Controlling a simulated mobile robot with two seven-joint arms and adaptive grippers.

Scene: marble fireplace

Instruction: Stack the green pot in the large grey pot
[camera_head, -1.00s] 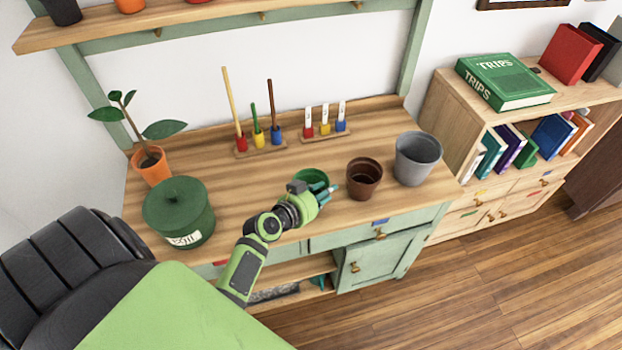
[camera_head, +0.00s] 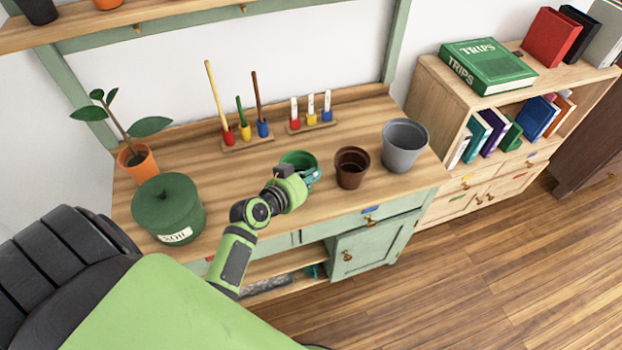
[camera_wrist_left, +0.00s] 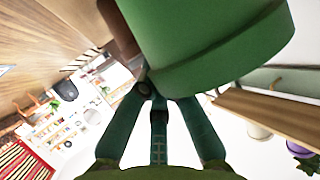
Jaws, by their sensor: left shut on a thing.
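The green pot (camera_head: 299,160) is at my left gripper (camera_head: 308,178) in the head view, beside the brown pot. My left gripper is shut on the green pot, which fills the upper part of the left wrist view (camera_wrist_left: 215,45); the fingers (camera_wrist_left: 158,125) meet its rim. The large grey pot (camera_head: 404,147) stands upright and open on the workbench, to the right of the brown pot. It looks empty. My right gripper does not show.
A brown pot (camera_head: 352,168) stands between the green pot and the grey pot. Wooden racks with coloured tools (camera_head: 246,135) and labels (camera_head: 311,119) stand behind. A green soil bin (camera_head: 167,207) and a potted plant (camera_head: 136,165) are at left on the workbench (camera_head: 190,150).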

